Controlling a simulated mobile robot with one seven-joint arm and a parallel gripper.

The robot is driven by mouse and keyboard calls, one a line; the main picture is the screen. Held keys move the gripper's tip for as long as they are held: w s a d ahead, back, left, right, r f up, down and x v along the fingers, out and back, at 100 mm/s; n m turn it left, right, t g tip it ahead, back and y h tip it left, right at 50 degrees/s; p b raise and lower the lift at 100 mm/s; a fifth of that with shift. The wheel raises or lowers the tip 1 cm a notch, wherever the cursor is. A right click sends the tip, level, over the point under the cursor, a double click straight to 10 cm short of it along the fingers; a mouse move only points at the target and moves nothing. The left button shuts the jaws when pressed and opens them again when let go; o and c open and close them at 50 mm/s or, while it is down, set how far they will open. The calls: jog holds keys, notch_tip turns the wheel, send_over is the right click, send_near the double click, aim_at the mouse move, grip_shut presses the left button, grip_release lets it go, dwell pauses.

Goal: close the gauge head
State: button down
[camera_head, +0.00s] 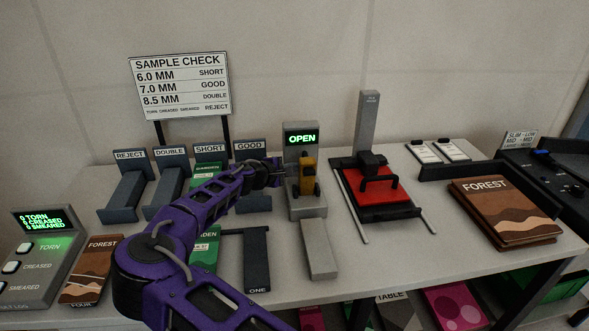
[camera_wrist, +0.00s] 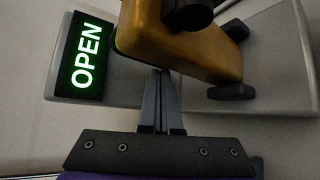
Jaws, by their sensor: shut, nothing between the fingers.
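The gauge (camera_head: 305,209) is a grey stand with a green lit display (camera_head: 301,139) that reads OPEN. Its yellow-brown gauge head (camera_head: 308,177) sits on the front of the stand, below the display. In the wrist view the gauge head (camera_wrist: 180,45) is large and close, with the OPEN display (camera_wrist: 87,56) to its left. My gripper (camera_head: 281,172) is shut and empty, just left of the gauge head. In the wrist view its fingertips (camera_wrist: 160,78) are together at the head's edge. I cannot tell whether they touch it.
A red press-like fixture (camera_head: 378,192) with a black handle stands to the right. Labelled dark slots such as REJECT (camera_head: 128,186) are on the left, behind my arm. A FOREST book stack (camera_head: 505,208) lies at the right, and a SAMPLE CHECK sign (camera_head: 180,84) stands behind.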

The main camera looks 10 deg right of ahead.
aim_at(300, 177)
jog(key=shift+s+r+t+b, duration=0.2)
jog(key=shift+s+t+b, duration=0.15)
jog(key=shift+b, duration=0.2)
jog(key=shift+s, duration=0.1)
jog(key=shift+s+r+b, duration=0.45)
jog(key=shift+s+b, duration=0.35)
jog(key=shift+s+r, duration=0.2)
jog(key=shift+s, duration=0.65)
jog(key=shift+s+f+b, duration=0.15)
jog(key=shift+s+b, duration=0.2)
jog(key=shift+s, duration=1.1)
jog(key=shift+s+f, duration=0.25)
jog(key=shift+s, duration=0.3)
jog(key=shift+s+f, duration=0.25)
jog(key=shift+s, duration=0.25)
jog(key=shift+s, duration=0.1)
jog(key=shift+f+b, duration=0.15)
jog(key=shift+b, duration=0.15)
